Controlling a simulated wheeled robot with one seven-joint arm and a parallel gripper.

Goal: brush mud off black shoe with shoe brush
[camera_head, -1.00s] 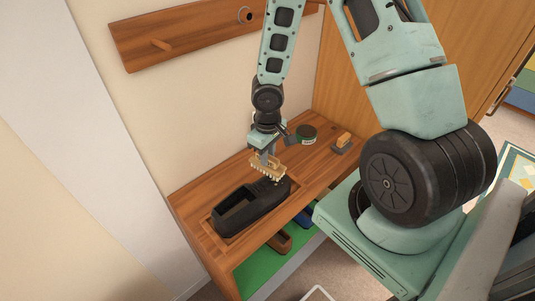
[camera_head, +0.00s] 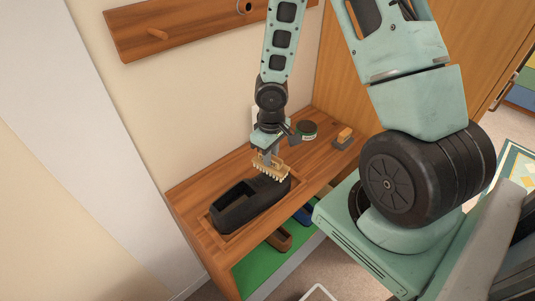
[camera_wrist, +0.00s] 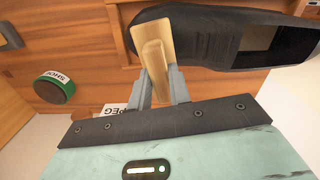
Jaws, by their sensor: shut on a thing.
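The black shoe (camera_head: 232,208) lies on the wooden bench top, with its opening toward the front left and its toe toward the back right. My gripper (camera_head: 267,156) is shut on the shoe brush (camera_head: 271,166), a pale wooden block with cream bristles pointing down. The brush is over the toe end of the shoe; I cannot tell whether the bristles touch it. In the wrist view the brush (camera_wrist: 155,50) sits between my fingers and hides part of the dark shoe (camera_wrist: 212,38). No mud can be made out clearly on the shoe.
A round tin with a green label (camera_head: 306,130) and an orange-brown block on a grey base (camera_head: 343,138) stand on the bench behind. A shelf below holds a brown shoe (camera_head: 280,239) on green. A peg rail (camera_head: 185,28) is on the wall.

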